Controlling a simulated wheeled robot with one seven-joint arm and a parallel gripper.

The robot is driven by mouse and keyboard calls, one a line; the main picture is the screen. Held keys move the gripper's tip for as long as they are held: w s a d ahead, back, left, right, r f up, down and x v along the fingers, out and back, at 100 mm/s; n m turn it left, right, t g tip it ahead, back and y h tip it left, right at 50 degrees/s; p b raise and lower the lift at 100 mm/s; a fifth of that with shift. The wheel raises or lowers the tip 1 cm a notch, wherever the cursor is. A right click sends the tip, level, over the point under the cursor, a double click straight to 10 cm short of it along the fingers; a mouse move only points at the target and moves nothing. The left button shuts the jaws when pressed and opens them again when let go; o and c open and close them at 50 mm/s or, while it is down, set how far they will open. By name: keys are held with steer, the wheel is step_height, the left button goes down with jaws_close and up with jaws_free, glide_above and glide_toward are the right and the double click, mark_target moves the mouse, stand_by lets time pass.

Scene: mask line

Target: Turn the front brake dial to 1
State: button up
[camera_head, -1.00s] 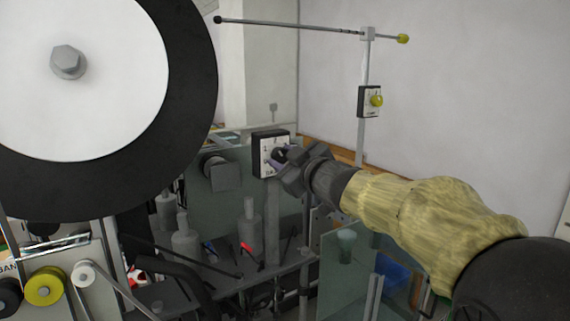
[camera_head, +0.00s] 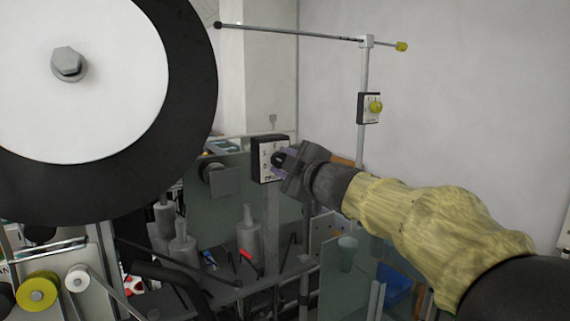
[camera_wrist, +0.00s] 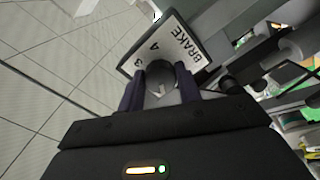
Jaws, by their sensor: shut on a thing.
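The front brake dial is a dark knob on a small box with a white face (camera_head: 267,147), on a grey post in the middle of the head view. The wrist view shows the face (camera_wrist: 181,47) with the word BRAKE and the numbers 3 and 4; the other marks are hidden. My gripper (camera_head: 281,159) reaches in from the right. In the wrist view its two dark fingers stand on either side of the grey dial knob (camera_wrist: 160,82) and are shut on it. Which number the knob points to cannot be told.
A large black-rimmed white roll (camera_head: 85,70) fills the upper left. Grey rollers (camera_head: 248,238) and a glass-like panel (camera_head: 225,215) stand below and left of the dial.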

steer(key=o, duration=1)
steer(key=b+v, duration=0.2)
steer(key=v, duration=1.5)
steer(key=shift+b, duration=0.3)
steer(key=shift+d+f, duration=0.1)
steer(key=shift+d, duration=0.1)
